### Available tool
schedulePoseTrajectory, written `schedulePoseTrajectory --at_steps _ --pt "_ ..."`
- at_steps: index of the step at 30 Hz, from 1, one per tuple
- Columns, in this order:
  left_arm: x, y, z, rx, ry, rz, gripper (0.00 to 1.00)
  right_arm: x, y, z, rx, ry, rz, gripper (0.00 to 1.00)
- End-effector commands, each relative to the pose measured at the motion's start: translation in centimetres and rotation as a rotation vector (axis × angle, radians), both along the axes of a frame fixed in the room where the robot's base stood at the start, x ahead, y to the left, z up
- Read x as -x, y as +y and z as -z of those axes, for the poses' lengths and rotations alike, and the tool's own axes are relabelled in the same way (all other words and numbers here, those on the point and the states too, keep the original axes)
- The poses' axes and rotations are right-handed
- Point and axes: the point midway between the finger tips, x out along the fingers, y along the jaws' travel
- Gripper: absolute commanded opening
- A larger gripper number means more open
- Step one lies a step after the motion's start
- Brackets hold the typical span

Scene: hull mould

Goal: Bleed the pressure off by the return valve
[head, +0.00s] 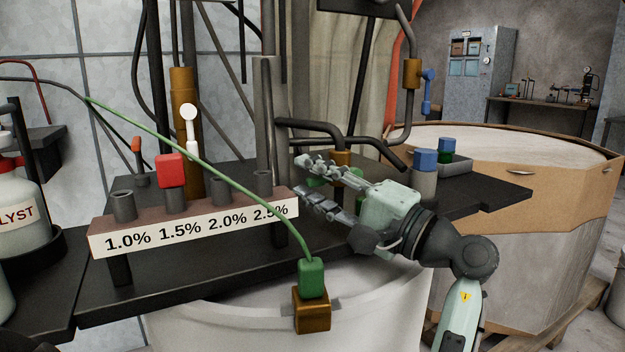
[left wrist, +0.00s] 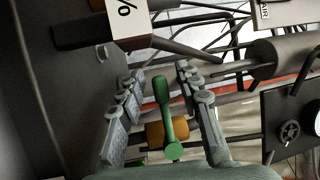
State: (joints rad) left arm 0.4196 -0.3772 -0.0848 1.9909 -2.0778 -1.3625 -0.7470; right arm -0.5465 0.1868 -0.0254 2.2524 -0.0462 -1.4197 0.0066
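A valve with a green lever handle (left wrist: 163,105) and a brass body (left wrist: 158,132) shows in the left wrist view. My left gripper (head: 303,176) is open, one finger on each side of the green lever. In the left wrist view a gap shows between the lever and each finger. Another brass valve (head: 412,73) with a blue handle (head: 428,92) is on the pipe at upper right. No label names the return valve. My right gripper is not in view.
A rack (head: 190,222) marked 1.0% to 2.5% holds a red block (head: 170,170). A green hose ends in a green plug on a brass block (head: 312,310). Blue-topped pieces (head: 425,160) stand right of my gripper. Dark pipes (head: 310,125) run close behind it.

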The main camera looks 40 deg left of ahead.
Motion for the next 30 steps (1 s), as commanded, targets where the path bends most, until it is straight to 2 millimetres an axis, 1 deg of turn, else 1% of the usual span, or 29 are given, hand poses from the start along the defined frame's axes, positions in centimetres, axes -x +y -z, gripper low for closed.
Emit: schedulePoseTrajectory --at_steps 4,12,30 --pt "0.00 -0.01 0.00 0.000 0.000 0.000 0.33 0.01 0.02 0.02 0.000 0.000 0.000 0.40" --pt "0.00 -0.03 0.02 0.000 0.000 0.000 0.00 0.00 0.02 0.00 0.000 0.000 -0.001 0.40" --pt "-0.01 -0.05 0.29 0.008 -0.018 0.000 0.00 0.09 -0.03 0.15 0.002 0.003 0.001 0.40"
